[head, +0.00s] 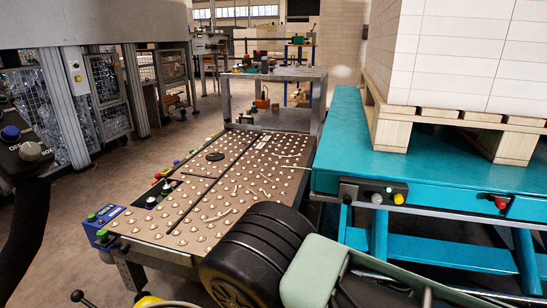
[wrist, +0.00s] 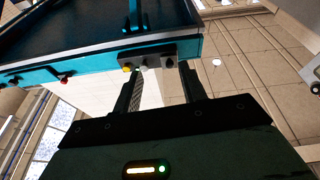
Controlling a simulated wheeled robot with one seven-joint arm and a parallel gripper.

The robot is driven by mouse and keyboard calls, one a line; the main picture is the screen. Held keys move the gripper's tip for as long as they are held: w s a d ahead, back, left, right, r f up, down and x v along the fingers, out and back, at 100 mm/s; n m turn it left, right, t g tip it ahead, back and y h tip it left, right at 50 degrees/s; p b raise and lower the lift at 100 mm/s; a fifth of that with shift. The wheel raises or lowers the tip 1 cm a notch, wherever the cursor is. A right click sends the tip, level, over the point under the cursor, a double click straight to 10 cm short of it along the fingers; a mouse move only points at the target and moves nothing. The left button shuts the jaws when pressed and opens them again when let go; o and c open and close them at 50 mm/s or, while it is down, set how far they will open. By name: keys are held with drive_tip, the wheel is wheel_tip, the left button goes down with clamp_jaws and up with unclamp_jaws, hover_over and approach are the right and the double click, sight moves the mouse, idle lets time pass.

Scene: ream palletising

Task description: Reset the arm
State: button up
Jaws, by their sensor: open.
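My gripper (wrist: 158,80) shows in the wrist view with its two dark fingers apart and nothing visible between them. Its fingertips appear close to the control buttons on the edge of the teal lift table in the picture; the true gap is hard to tell. In the head view my arm fills the bottom middle and right, in front of the ball-top table and the lift table; the fingers cannot be made out there.
A ball-top table (head: 222,188) lies ahead, without reams on it. At right, the teal lift table (head: 455,180) bears a wooden pallet (head: 390,128) with a tall white stack (head: 465,55). A grey bench (head: 290,73) stands behind. Bare floor (head: 75,225) shows at left, near mesh guarding.

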drive_tip(key=a+g+y, duration=0.7)
drive_tip(key=a+g, duration=0.3)
drive_tip(key=g, duration=0.1)
drive_tip(key=s+a+r+n+g+y, duration=0.2)
drive_tip(key=s+a+r+g+y, duration=0.1)
drive_tip(key=s+a+r+g, duration=0.15)
drive_tip(key=s+d+r+n+g+h, duration=0.1)
drive_tip(key=s+d+r+n+g, duration=0.1)
drive_tip(key=s+d+r+n, duration=0.35)
drive_tip(key=s+d+r+n+g+h, duration=0.25)
drive_tip(key=s+d+r, duration=0.4)
drive_tip(key=s, duration=0.35)
wheel_tip(320, 180, up, 38)
drive_tip(key=y+p, duration=0.1)
drive_tip(key=p, duration=3.8)
drive_tip(key=shift+a+n, duration=0.3)
drive_tip(key=shift+a, duration=0.05)
